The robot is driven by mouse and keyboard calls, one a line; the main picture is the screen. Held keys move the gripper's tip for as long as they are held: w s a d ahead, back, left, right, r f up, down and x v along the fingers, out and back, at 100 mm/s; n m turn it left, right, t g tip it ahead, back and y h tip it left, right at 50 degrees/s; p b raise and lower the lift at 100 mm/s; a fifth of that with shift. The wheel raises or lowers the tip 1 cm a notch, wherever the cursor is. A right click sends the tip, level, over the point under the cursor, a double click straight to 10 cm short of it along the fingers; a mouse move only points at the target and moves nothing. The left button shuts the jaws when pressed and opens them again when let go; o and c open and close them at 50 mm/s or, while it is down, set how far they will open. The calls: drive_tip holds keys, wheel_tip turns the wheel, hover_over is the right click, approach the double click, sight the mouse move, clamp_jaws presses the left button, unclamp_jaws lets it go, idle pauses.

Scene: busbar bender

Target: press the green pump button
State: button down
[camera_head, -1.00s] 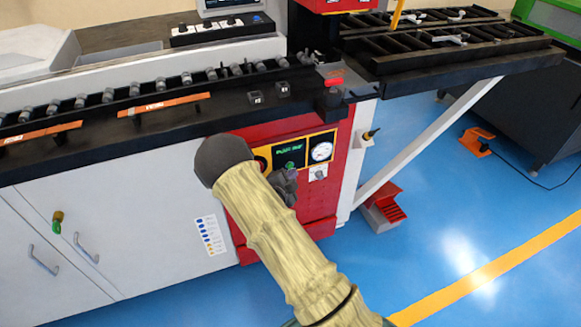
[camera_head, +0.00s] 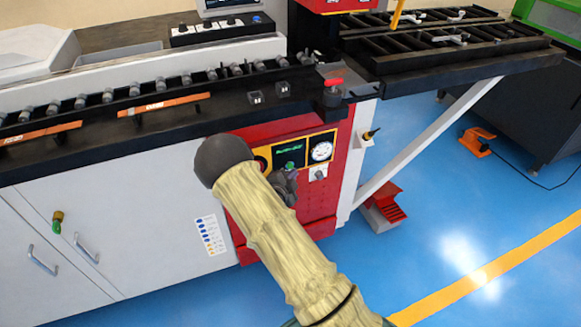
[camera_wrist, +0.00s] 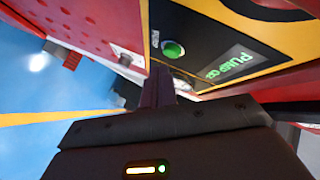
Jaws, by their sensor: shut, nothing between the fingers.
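The green pump button (camera_wrist: 172,49) is a round green knob on a black panel in the wrist view, with a "PUMP" label beside it. In the head view, a green spot (camera_head: 290,165) shows on the same panel, just above my gripper (camera_head: 283,186). In the wrist view my gripper (camera_wrist: 158,74) is shut and empty, its dark fingertips close to the button's lower edge in the picture. I cannot tell whether they touch it. A small display (camera_wrist: 231,65) with green lettering sits beside the button. My arm hides part of the red cabinet front.
A round gauge (camera_head: 321,151) and a small knob (camera_head: 318,174) are right of the button. A white diagonal brace (camera_head: 425,145) and a red pedal (camera_head: 384,203) are to the right.

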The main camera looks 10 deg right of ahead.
drive_tip(key=shift+w, duration=0.1)
drive_tip(key=shift+w, duration=0.3)
drive_tip(key=shift+w+a+b, duration=0.1)
drive_tip(key=shift+w+b, duration=0.35)
idle(1.1)
drive_tip(key=shift+s, duration=0.85)
drive_tip(key=shift+s, duration=0.1)
drive_tip(key=s, duration=0.2)
drive_tip(key=s+d, duration=0.1)
drive_tip(key=s, duration=0.1)
drive_tip(key=shift+s+b, duration=0.3)
drive_tip(key=shift+s, duration=0.1)
drive_tip(key=shift+r, duration=0.1)
idle(0.5)
